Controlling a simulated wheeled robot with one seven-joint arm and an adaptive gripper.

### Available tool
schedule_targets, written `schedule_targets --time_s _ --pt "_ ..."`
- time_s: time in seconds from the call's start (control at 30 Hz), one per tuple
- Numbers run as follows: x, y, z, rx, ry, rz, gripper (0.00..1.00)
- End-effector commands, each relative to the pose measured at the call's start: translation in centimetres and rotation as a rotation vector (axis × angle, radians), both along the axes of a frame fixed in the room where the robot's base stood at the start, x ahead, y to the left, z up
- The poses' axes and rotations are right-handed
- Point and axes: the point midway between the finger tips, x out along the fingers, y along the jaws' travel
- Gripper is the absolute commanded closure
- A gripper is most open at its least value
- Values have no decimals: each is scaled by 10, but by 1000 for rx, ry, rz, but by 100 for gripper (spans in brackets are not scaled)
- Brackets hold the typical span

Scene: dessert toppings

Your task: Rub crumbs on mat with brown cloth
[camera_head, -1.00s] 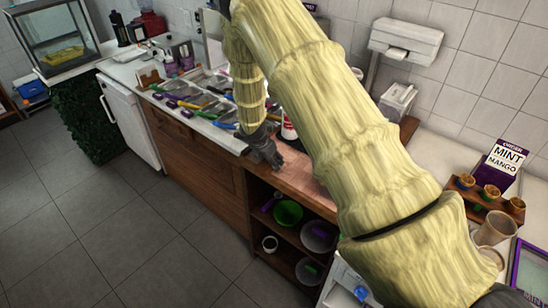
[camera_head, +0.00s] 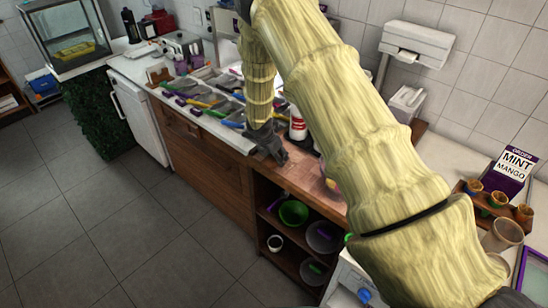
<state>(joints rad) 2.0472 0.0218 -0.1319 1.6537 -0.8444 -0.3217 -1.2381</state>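My gripper (camera_head: 278,156) is dark grey and points down at the front part of the counter. It is low over, or touching, a flat pinkish-brown surface (camera_head: 302,176) that may be the mat; I cannot tell a gap. The fingers are small and dark, so their opening is unclear. I cannot make out a brown cloth or crumbs. My arm hides the right part of this surface.
A white bottle with a red label (camera_head: 298,124) stands just behind my gripper. Topping trays with coloured handles (camera_head: 205,98) lie to the left. Open shelves below hold a green bowl (camera_head: 293,213). Cups in a wooden holder (camera_head: 497,199) stand at the right.

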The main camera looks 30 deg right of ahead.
Motion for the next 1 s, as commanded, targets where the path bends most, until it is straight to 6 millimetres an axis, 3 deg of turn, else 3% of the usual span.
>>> schedule_targets --time_s 1.0 --pt "21 -50 1 0 0 -1 85"
